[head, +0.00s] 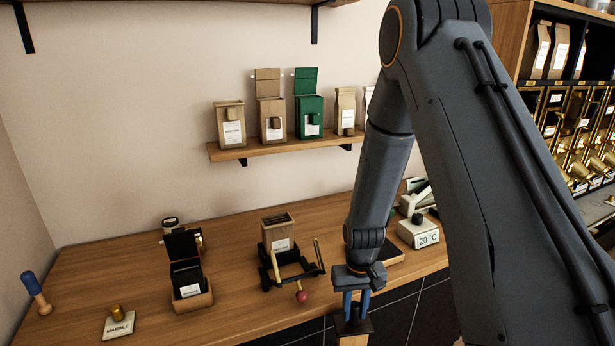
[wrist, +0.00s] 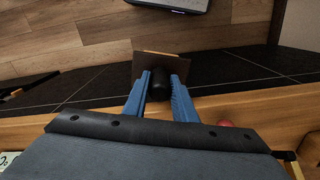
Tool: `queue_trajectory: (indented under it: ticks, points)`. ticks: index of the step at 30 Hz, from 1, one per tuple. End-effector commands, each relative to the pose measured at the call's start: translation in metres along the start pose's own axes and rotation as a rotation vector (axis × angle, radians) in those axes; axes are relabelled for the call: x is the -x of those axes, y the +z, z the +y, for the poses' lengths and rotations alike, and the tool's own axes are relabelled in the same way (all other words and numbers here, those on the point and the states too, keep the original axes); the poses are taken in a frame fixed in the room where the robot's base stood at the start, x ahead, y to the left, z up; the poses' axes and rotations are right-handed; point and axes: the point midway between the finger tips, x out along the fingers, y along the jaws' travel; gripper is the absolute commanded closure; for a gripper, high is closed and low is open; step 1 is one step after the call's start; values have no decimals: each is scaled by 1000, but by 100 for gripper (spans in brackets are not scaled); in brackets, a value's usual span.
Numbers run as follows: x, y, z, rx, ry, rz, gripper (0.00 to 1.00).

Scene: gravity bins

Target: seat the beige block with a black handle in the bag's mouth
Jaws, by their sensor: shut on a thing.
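My gripper (head: 354,312) is low at the table's front edge in the head view, its blue fingers pointing down. It is shut on the black handle (wrist: 158,86) of a block, between both fingers in the wrist view. Below the handle is a dark plate (head: 350,326), with the beige block (head: 353,341) under it, cut off by the picture's lower edge. A kraft bag (head: 279,234) with an open mouth stands upright in a black stand, left of and behind my gripper. A black bag (head: 186,277) with a raised flap stands in a wooden holder further left.
A red knob (head: 302,296) and brass-ended rails are in front of the kraft bag. A scale (head: 420,232) is at the right. Bags stand on a wall shelf (head: 285,147).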

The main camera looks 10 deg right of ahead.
Motion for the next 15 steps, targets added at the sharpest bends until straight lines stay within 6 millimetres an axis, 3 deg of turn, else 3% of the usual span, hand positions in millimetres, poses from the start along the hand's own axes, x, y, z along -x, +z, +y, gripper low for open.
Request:
queue_trajectory:
  ticks: [8, 15]
  points:
    - [24, 6, -2, 3, 0, 0, 100]
    - [61, -3, -15, 39, 0, 5, 100]
